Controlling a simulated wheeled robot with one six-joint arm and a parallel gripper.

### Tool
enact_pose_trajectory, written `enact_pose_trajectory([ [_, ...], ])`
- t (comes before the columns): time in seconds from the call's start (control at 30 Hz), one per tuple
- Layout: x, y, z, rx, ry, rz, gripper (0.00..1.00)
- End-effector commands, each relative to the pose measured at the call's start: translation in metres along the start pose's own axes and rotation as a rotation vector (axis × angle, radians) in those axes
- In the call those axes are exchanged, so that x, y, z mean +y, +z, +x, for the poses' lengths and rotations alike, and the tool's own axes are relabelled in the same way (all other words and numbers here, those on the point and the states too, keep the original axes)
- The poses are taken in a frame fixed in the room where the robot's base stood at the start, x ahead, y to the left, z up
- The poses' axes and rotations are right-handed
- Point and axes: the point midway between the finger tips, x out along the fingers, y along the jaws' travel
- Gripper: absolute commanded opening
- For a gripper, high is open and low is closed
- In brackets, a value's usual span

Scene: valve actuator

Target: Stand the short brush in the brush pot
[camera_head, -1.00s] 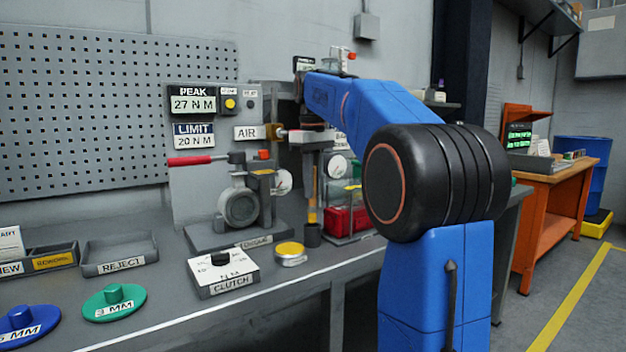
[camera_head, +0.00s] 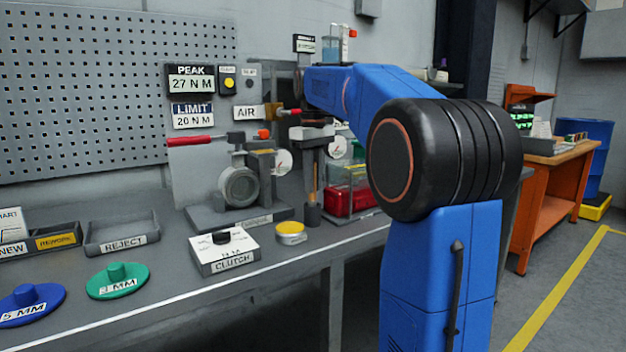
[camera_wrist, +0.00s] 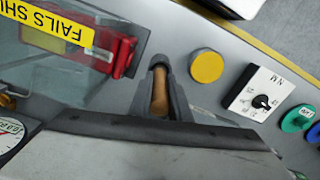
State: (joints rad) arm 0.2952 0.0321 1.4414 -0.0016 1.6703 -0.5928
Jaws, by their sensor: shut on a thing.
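The short brush (camera_head: 316,182) is an upright orange-brown stick in the head view. My gripper (camera_wrist: 160,95) is shut on it; its brown handle also shows between the dark fingers in the wrist view. The brush pot (camera_head: 313,214) is a small dark cylinder near the bench's front edge. The brush's lower end meets the pot's mouth in the head view. I cannot tell whether it is inside, or just above or behind the rim. The fingers hide the lower brush in the wrist view.
A yellow-lidded tin (camera_head: 291,231) and the white clutch box (camera_head: 224,250) stand left of the pot. A clear case with a red box (camera_head: 348,200) stands close on its right. A gauge fixture (camera_head: 239,187) is behind left. The bench front edge is close.

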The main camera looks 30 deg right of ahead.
Motion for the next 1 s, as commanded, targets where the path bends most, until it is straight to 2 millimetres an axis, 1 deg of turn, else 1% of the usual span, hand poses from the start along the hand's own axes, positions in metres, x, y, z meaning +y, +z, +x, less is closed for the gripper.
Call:
enact_pose_trajectory([
  [0.13,0.0,0.0,0.0,0.0,0.0,0.0,0.0],
  [0.17,0.0,0.0,0.0,0.0,0.0,0.0,0.24],
  [0.2,0.0,0.0,0.0,0.0,0.0,0.0,0.34],
  [0.23,0.0,0.0,0.0,0.0,0.0,0.0,0.39],
  [0.53,0.0,0.0,-0.001,0.0,0.0,0.0,0.39],
  [0.67,0.0,-0.001,-0.009,0.002,0.001,0.0,0.39],
  [0.77,0.0,-0.001,-0.022,0.002,0.001,0.0,0.39],
  [1.0,0.001,-0.001,-0.069,0.002,0.001,0.0,0.39],
])
